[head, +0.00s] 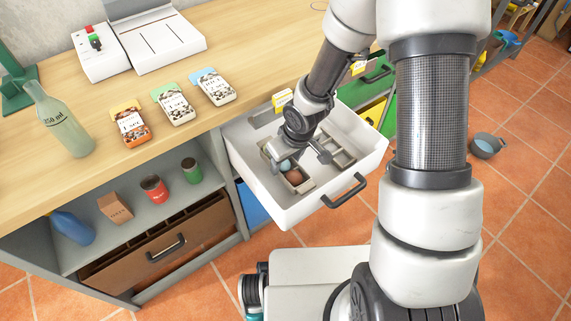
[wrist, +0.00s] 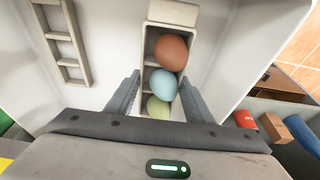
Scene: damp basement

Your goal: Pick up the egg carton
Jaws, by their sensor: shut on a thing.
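The egg carton (wrist: 173,13) is a narrow beige tray lying in an open white drawer (wrist: 232,50). It holds a brown egg (wrist: 171,49), a blue egg (wrist: 164,83) and a green egg (wrist: 158,107) in a row. In the head view the carton (head: 307,186) is partly hidden by my gripper (head: 298,160), which reaches down into the drawer (head: 285,211). In the wrist view the fingers of my gripper (wrist: 160,82) stand on both sides of the carton, near the blue egg, shut on it. I cannot tell whether the carton is off the drawer floor.
An empty divided rack (wrist: 62,45) lies beside the carton in the drawer. Drawer walls stand close around my gripper. Cans (head: 154,187) and a box (head: 114,207) sit on the shelf below.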

